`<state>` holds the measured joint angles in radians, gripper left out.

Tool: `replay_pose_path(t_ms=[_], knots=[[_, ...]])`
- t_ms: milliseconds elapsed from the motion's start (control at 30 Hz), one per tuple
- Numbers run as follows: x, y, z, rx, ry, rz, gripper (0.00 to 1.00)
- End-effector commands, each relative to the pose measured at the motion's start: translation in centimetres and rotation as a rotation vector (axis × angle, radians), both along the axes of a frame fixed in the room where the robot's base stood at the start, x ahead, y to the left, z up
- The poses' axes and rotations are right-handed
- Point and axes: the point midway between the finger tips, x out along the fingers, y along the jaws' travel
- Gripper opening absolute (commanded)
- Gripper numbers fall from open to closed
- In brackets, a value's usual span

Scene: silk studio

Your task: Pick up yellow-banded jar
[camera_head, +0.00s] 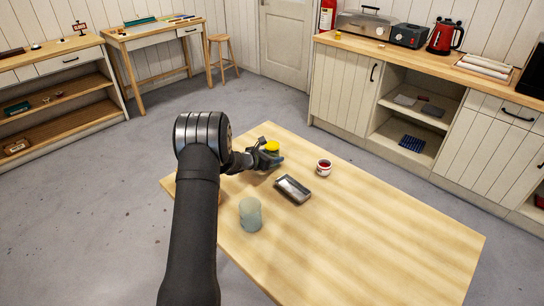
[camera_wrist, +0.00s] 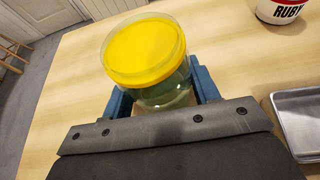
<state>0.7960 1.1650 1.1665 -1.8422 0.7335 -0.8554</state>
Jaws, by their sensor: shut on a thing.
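The yellow-banded jar (camera_wrist: 150,55) is clear glass with a yellow top layer or lid and a darker greenish lower part. In the wrist view it stands tilted in the picture between the two blue fingers of my gripper (camera_wrist: 160,95), which are shut on its sides. In the head view the jar (camera_head: 271,146) shows its yellow top at the far part of the table, with my gripper (camera_head: 268,158) around it. Its base is hidden, so I cannot tell whether it touches the table.
A white cup labelled RUBY (camera_head: 324,167) with red inside stands right of the jar. A metal tray (camera_head: 292,189) lies nearer, and a grey-green cylinder (camera_head: 250,214) stands at the near left. The right part of the wooden table (camera_head: 390,240) is clear.

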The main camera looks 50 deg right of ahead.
Motion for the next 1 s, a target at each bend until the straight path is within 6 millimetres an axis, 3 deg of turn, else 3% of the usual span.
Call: replay_pose_path(t_ms=[367, 633, 1000], knots=[[0.0, -0.1, 1.5, -0.002, -0.002, 0.0, 0.24], [0.0, -0.1, 4.2, -0.002, -0.001, 0.0, 0.24], [-4.5, -0.5, 6.8, -0.001, 0.001, -0.002, 0.24]])
